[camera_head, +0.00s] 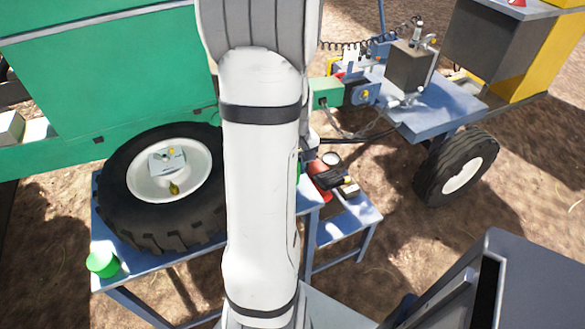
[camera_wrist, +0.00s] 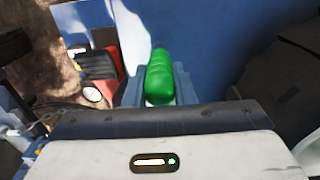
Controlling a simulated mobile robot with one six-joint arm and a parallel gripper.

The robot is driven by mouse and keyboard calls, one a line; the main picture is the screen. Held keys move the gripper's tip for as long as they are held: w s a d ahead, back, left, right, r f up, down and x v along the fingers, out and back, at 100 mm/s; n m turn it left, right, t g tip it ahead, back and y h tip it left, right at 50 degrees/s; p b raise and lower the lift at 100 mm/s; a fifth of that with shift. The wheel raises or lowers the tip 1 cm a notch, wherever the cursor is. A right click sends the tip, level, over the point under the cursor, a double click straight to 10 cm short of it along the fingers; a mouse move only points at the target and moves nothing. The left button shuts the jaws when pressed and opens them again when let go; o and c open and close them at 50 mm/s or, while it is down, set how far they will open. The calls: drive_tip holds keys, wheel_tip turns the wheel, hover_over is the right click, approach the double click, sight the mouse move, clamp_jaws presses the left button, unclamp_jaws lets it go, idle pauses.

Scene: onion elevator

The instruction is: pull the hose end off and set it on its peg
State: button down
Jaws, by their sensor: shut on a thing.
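My gripper (camera_wrist: 160,85) is shut on a green rounded grip (camera_wrist: 159,76) in the wrist view, with one blue-grey finger on each side of it. It may be the hose end, but no hose can be traced from it. Its lower end is hidden by my gripper body. In the head view my white arm hides the gripper, and only a thin green sliver (camera_head: 298,166) shows beside the arm. I cannot make out a peg in either view.
A large tyre (camera_head: 120,212) with a white hub lies on a blue table (camera_head: 119,277) beside a green cup (camera_head: 103,264). A red device with a gauge (camera_head: 322,174) stands on a lower blue stand (camera_head: 358,216). A blue trailer (camera_head: 440,112) stands behind; bare ground lies right.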

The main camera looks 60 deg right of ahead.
drive_tip(key=shift+f+b, duration=0.7)
drive_tip(key=shift+f, duration=0.45)
idle(0.5)
drive_tip(key=c, duration=1.1)
unclamp_jaws()
drive_tip(key=shift+o, duration=0.3)
drive_tip(key=o, duration=0.3)
drive_tip(key=shift+s+r+p, duration=0.1)
drive_tip(key=shift+r+p, duration=2.7)
drive_tip(key=shift+r, duration=0.75)
